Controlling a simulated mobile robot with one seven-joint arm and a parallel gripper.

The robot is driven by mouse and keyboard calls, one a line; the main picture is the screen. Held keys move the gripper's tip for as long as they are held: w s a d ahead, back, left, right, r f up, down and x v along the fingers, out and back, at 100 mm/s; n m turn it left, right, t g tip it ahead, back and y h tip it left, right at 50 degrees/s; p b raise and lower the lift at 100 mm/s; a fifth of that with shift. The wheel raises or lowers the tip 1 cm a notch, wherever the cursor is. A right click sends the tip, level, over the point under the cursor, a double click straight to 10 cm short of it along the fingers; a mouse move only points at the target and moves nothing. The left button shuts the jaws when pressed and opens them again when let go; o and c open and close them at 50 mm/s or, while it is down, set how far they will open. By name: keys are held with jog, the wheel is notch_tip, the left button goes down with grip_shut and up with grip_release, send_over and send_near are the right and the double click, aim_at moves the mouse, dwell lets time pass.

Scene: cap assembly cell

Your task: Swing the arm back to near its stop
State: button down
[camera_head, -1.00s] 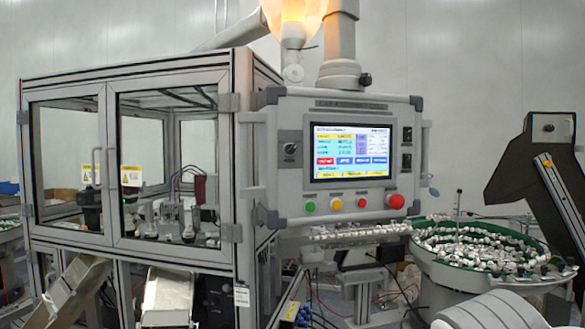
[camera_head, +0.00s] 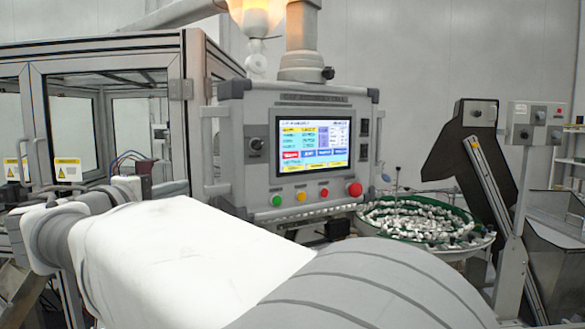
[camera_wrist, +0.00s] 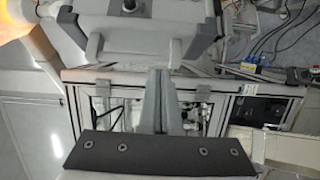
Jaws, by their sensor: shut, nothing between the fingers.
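My arm fills the foreground of the head view, reaching from the lower right to the left in front of the machine. Its far end lies near the glass cabinet; I cannot make out my gripper there. In the wrist view my gripper (camera_wrist: 160,75) points away from the camera, its two grey fingers together with nothing between them. A dark plate with bolts sits at their base. Beyond them are a framed cabinet and the underside of a grey box. How close the fingers are to the cabinet I cannot tell.
The control panel (camera_head: 313,147) has a lit screen and coloured buttons. The glass-doored cabinet (camera_head: 185,100) stands left of it. A green-rimmed bowl (camera_head: 480,240) of small white parts is to the right, with a dark conveyor (camera_head: 465,150) behind and a grey post box (camera_head: 537,124).

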aim_at(208, 175)
jog(key=w+p, duration=0.1)
jog(key=w, duration=0.2)
jog(key=w+d+p, duration=0.1)
jog(key=w+p, duration=0.1)
jog(key=w, duration=0.2)
jog(key=w+d+p, duration=0.1)
jog(key=w+p, duration=0.1)
jog(key=w, duration=0.1)
jog(key=shift+w+r, duration=0.15)
jog(key=shift+r, duration=0.1)
jog(key=shift+w+d, duration=0.15)
jog(key=shift+d, duration=0.2)
jog(key=shift+w+d+p, duration=0.3)
jog(key=shift+w+d, duration=0.25)
jog(key=shift+d, duration=0.2)
jog(key=shift+w, duration=0.1)
